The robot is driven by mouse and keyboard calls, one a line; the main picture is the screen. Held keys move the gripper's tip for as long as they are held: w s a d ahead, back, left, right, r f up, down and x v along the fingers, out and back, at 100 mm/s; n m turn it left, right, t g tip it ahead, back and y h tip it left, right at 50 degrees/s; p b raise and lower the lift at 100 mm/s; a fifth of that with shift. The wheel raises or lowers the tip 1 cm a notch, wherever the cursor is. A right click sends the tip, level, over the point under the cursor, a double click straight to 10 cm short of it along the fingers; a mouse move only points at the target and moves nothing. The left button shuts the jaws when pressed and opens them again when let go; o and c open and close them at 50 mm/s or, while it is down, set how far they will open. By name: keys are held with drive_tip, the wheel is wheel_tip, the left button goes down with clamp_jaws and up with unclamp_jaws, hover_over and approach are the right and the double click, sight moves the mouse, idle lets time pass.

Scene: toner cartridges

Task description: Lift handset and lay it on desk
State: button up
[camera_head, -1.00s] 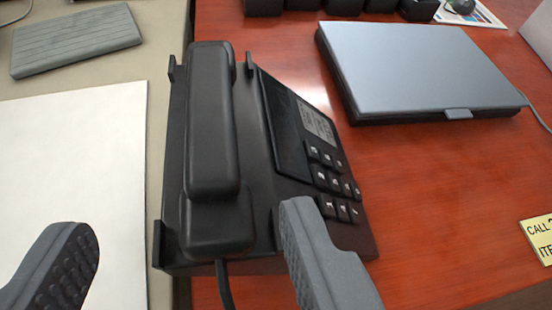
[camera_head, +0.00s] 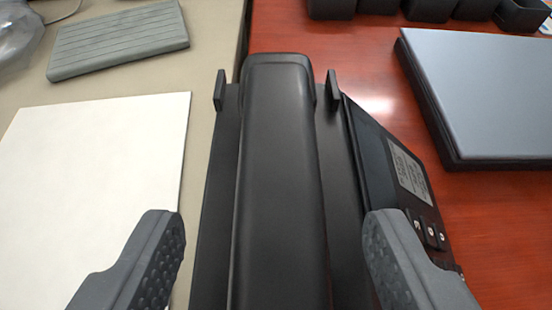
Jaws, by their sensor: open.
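The black handset (camera_head: 280,180) lies in its cradle on the black desk phone (camera_head: 345,200), running lengthwise away from me. The phone's label and a few keys show on its right side. My gripper (camera_head: 272,235) is open, with one grey finger left of the handset and the other right of it, over the phone body. Neither finger visibly touches the handset. The near end of the handset and the cord are out of view.
The red wooden desk (camera_head: 385,95) has a grey closed laptop or box (camera_head: 490,95) at right and black bins (camera_head: 430,8) at the back. At left, a beige surface (camera_head: 210,60) holds a white sheet (camera_head: 95,165) and a grey slatted block (camera_head: 118,38).

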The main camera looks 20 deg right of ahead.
sight(276, 249)
drive_tip(key=x, duration=0.3)
drive_tip(key=shift+w+d+f+b, duration=0.1)
drive_tip(key=shift+d+f+b, duration=0.05)
drive_tip(key=shift+f+b, duration=0.15)
drive_tip(key=shift+w+f, duration=0.1)
drive_tip(key=shift+w, duration=0.25)
drive_tip(key=shift+c, duration=0.3)
drive_tip(key=c, duration=1.1)
